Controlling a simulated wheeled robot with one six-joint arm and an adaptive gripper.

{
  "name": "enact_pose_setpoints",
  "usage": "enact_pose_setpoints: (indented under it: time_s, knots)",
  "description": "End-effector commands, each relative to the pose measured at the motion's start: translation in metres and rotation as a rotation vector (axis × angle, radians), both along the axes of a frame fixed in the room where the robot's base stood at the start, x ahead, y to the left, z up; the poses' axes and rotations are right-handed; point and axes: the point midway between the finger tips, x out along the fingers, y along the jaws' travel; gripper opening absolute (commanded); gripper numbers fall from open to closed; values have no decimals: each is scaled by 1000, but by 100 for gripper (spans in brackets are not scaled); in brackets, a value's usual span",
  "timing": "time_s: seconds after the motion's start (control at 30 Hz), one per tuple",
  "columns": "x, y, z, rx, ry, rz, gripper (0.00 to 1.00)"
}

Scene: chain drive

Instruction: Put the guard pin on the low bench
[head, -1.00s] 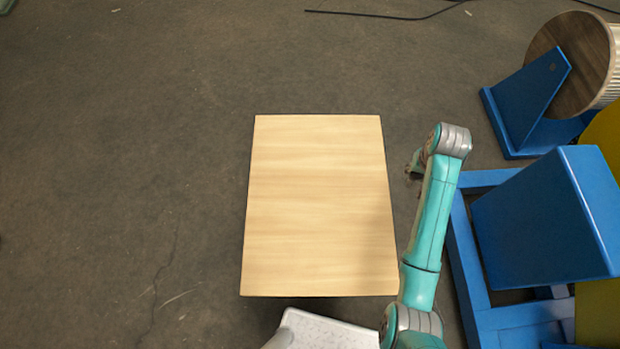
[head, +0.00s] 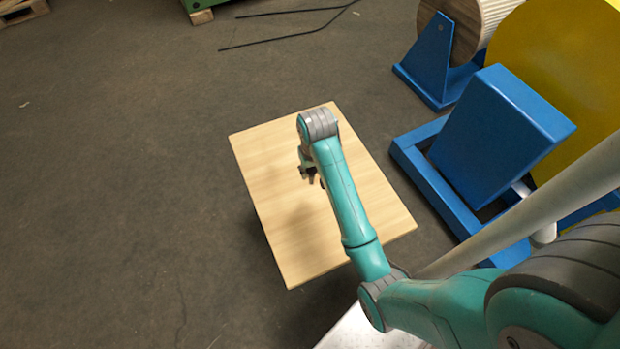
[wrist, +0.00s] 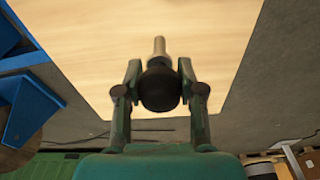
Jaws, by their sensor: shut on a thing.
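The low bench (head: 275,220) has a pale wooden top and stands in the middle of the head view. Its top (wrist: 90,50) also fills much of the wrist view. My gripper (head: 311,178) is over the bench top in the head view. In the wrist view my gripper (wrist: 159,85) is shut on the guard pin (wrist: 159,47), which has a dark round knob between the fingers and a light metal shank pointing away from me. The pin is too small to make out in the head view. I cannot tell how high it is above the bench.
A blue frame with a slanted blue block (head: 500,130) and a large yellow disc (head: 565,75) stand right of the bench. A wooden-faced drum (head: 450,30) stands behind. Black cables (head: 290,28) lie on the floor. The floor (head: 110,180) at left is open.

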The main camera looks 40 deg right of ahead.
Motion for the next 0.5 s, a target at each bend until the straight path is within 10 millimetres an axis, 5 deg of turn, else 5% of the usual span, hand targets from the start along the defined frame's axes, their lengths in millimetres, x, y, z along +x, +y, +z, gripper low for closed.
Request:
enact_pose_setpoints:
  time_s: [0.23, 0.5]
  knots:
    - [-35, -31, 9, 1, 0, -106, 0]
    - [-37, -32, -33, 2, 3, -111, 0]
